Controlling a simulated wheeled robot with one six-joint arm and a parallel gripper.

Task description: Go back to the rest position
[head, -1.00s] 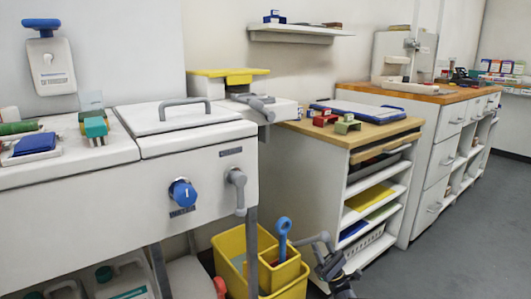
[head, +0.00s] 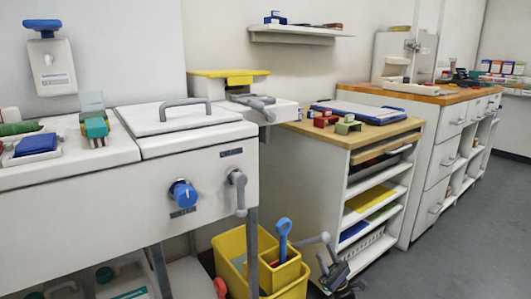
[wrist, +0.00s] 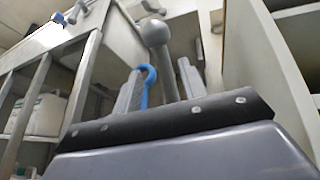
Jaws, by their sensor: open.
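My gripper (head: 335,270) shows at the bottom of the head view, low in front of the shelf unit and to the right of the yellow bucket. In the wrist view my gripper (wrist: 160,82) has its two grey fingers apart, with nothing held between them. A blue-handled tool (wrist: 149,72) shows behind the fingers. It stands in the bucket in the head view (head: 283,230). A grey ball-ended lever (wrist: 155,35) shows beyond the fingers in the wrist view. Whether the fingers touch anything cannot be told.
The yellow bucket (head: 233,243) stands under the white counter (head: 70,205), whose front carries a blue knob (head: 183,194) and a grey lever (head: 239,195). The open shelf unit (head: 340,190) stands close on the right. Grey floor (head: 470,235) is clear farther right.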

